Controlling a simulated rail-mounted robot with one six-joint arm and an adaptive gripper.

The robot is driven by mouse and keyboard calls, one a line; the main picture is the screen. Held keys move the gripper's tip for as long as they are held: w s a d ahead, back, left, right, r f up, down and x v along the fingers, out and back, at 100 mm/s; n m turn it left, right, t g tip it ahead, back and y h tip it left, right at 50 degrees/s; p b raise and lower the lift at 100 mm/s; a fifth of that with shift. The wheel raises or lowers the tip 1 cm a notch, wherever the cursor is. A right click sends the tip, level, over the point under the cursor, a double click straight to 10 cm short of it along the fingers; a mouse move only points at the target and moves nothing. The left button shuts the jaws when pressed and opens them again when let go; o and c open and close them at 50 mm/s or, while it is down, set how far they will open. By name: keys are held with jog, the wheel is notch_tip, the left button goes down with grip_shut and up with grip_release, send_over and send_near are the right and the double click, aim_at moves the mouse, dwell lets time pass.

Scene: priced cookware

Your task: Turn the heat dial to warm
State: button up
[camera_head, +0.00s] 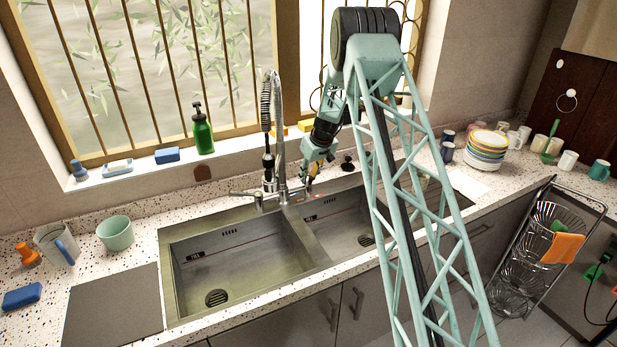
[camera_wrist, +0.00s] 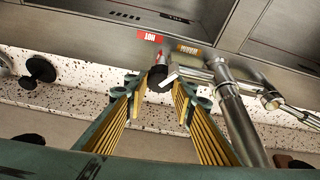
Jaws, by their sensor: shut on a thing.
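The heat dial (camera_wrist: 157,76) is a small dark knob with a red mark, beside the faucet base in the wrist view. Its red mark lies between the red HOT label (camera_wrist: 150,36) and the brown label (camera_wrist: 187,49), whose upside-down word appears to be WARM. My gripper (camera_wrist: 158,88) has one finger on each side of the knob and is shut on it. In the head view my gripper (camera_head: 309,186) reaches down behind the sink, just right of the faucet. The dial is too small to make out there.
The chrome faucet (camera_head: 281,150) stands close left of my gripper, with its lever (camera_wrist: 180,72) near the fingertips. The double sink (camera_head: 165,270) lies in front. A black knob-like fitting (camera_wrist: 38,70) stands apart. A green bottle (camera_head: 202,135) stands on the sill.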

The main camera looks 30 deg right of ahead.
jog(key=o, duration=0.8)
jog(key=shift+o, duration=0.2)
jog(key=shift+r, duration=0.1)
jog(key=v, duration=1.2)
jog(key=shift+s, duration=0.1)
